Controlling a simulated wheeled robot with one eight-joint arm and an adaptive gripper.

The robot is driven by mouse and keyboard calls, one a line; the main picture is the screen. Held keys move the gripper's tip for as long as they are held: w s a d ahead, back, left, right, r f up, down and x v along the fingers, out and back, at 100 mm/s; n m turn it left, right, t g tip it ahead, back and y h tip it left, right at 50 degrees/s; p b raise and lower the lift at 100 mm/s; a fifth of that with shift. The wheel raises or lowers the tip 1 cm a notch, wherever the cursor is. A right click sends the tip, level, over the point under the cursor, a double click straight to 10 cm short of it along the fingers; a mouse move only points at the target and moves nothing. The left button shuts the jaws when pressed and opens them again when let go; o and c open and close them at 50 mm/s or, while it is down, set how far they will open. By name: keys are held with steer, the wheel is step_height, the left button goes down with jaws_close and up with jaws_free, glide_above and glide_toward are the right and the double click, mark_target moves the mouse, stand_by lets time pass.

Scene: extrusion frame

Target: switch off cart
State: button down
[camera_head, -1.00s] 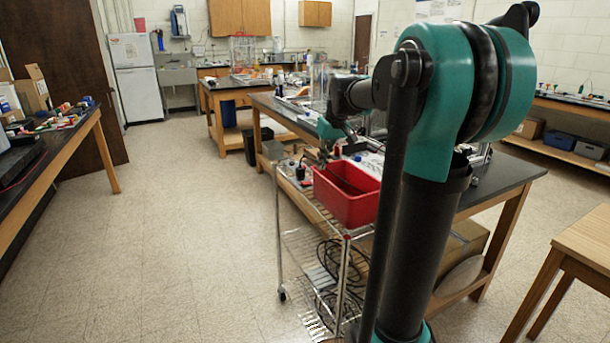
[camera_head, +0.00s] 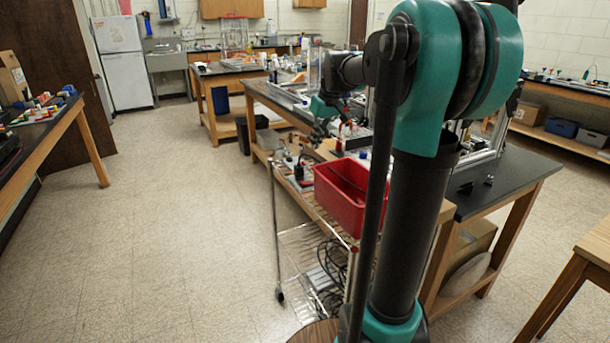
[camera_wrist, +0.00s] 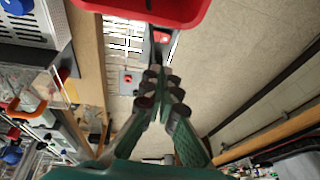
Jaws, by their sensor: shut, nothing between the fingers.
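The cart (camera_head: 275,235) is a chrome wire cart just ahead, beside the black-topped bench. A grey box with a black part on top (camera_head: 299,173) stands on its top shelf, left of a red bin (camera_head: 340,205). In the wrist view, a grey plate with a small red button (camera_wrist: 127,78) and a dark unit with a red switch (camera_wrist: 161,38) lie near the bin's edge. I cannot tell whether either is lit. My gripper (camera_head: 320,128) is shut and empty, beyond and above the bin. In the wrist view its fingertips (camera_wrist: 163,82) are close together, right of the red button.
The red bin's rim (camera_wrist: 140,12) crosses the top of the wrist view. The black-topped bench (camera_head: 505,185) runs along the cart's right side. Black cables (camera_head: 330,262) lie on the cart's lower shelf. The floor (camera_head: 170,230) to the left is clear.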

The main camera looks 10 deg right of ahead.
mark_target(304, 183)
steer(key=x, duration=1.2)
steer(key=shift+s+a+f, duration=0.1)
steer(key=shift+s+f, duration=0.25)
steer(key=shift+f, duration=0.05)
steer(key=shift+a+f, duration=0.15)
steer(key=shift+f, duration=0.45)
steer(key=shift+s+a+f+h, duration=0.1)
steer(key=shift+a+f+h, duration=0.15)
steer(key=shift+h, duration=0.15)
steer(key=shift+d, duration=0.25)
